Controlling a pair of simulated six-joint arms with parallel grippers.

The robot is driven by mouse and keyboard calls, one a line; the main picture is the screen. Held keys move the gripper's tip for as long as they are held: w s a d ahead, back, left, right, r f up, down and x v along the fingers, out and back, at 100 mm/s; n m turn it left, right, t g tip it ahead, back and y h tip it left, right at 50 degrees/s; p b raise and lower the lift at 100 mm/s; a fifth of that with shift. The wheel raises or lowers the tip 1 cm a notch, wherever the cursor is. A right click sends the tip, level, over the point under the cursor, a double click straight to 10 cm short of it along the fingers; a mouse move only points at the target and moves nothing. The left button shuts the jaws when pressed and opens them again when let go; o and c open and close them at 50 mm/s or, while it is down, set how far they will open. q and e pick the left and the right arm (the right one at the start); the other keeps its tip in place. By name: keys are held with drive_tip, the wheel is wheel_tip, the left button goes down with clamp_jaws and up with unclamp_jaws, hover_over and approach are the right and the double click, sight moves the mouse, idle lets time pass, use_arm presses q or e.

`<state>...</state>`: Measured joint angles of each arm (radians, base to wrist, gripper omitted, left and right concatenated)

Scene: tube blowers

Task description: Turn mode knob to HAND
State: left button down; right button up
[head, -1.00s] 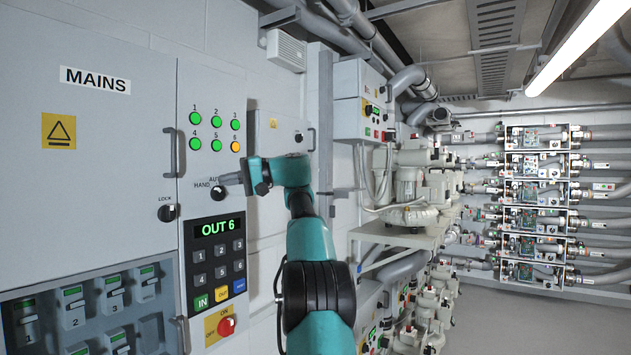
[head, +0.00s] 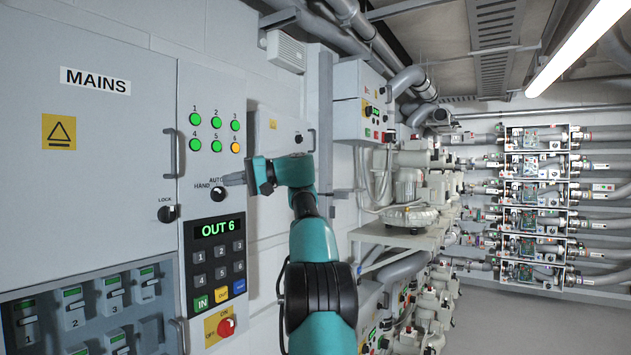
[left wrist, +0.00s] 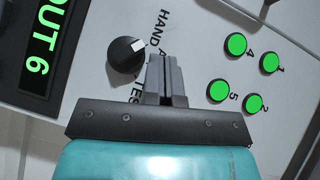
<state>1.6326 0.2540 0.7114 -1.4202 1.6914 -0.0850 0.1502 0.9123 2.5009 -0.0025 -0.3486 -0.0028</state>
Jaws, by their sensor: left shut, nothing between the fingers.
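The mode knob (head: 217,193) is a small black knob with a white mark on the grey panel, below the lamps. HAND and AUTO labels sit beside it. In the left wrist view the knob (left wrist: 124,58) has its white mark turned toward the labels; I cannot tell exactly which label it points at. My left gripper (head: 230,179) is shut and empty, its fingertips close to the knob. In the left wrist view the shut fingers (left wrist: 166,62) lie just beside the knob and partly cover the labels; I cannot tell whether they touch it. My right gripper is not in view.
Several round lamps (head: 216,122) are above the knob, most green. Below are a keypad (head: 219,262) with an OUT 6 display (head: 215,229) and a red rotary switch (head: 226,326). A black lock knob (head: 167,213) and a door handle (head: 169,153) are to the left.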

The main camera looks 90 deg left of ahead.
use_arm(q)
drive_tip(key=v, duration=0.6)
drive_tip(key=shift+w, duration=0.15)
idle(0.5)
